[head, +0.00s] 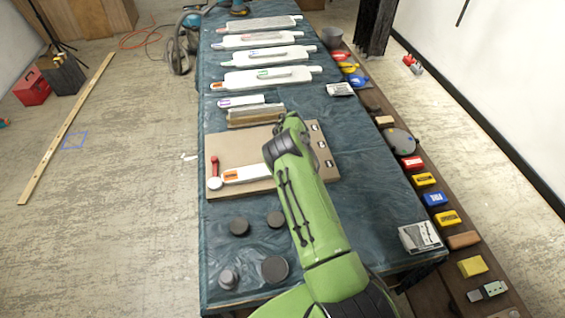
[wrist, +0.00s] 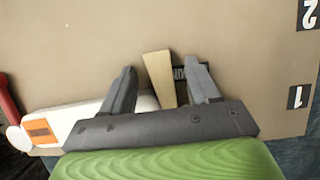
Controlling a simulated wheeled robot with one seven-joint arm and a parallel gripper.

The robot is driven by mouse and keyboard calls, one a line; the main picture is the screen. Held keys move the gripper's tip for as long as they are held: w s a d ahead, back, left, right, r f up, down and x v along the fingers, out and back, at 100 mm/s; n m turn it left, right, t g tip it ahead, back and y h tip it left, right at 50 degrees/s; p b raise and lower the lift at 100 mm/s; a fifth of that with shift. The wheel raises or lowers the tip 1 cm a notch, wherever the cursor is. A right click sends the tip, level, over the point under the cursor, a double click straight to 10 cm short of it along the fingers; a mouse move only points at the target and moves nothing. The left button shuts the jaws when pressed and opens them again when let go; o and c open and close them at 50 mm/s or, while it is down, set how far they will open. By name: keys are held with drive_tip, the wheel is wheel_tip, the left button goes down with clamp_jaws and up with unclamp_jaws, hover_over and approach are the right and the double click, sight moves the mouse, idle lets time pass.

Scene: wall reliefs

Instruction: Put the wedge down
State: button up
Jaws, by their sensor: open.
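The wedge (wrist: 158,78) is a tan, tapered piece in the wrist view, wider at its upper end. It stands out between the two dark fingers of my gripper (wrist: 163,68), which are open with a gap on either side of it. It is over the brown board (wrist: 225,35), by a dark label partly hidden by the right finger. I cannot tell whether the wedge touches the board. In the head view my green arm reaches over the board (head: 240,150) and hides the wedge and the fingertips.
A white piece with an orange label (head: 243,174) and a red-handled part (head: 214,175) lie at the board's left. Dark round pieces (head: 274,268) sit on the near cloth. Several white paddle-shaped pieces (head: 262,77) lie farther back. A box (head: 419,237) is at the right edge.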

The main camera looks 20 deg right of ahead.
drive_tip(key=shift+f, duration=0.1)
clamp_jaws()
idle(0.3)
wheel_tip(320, 180, up, 28)
drive_tip(key=p, duration=0.2)
drive_tip(key=s+a+f+m+g, duration=0.4)
drive_tip(key=s+f+m, duration=0.5)
drive_tip(key=m, duration=0.8)
drive_tip(key=s+a+f+m+g, duration=0.5)
drive_tip(key=s+a+f+m, duration=0.3)
drive_tip(key=m, duration=0.8)
drive_tip(key=s+f, duration=0.2)
drive_tip(key=s, duration=0.2)
drive_tip(key=shift+a+f+m+y, duration=0.2)
drive_tip(key=shift+m+y, duration=0.2)
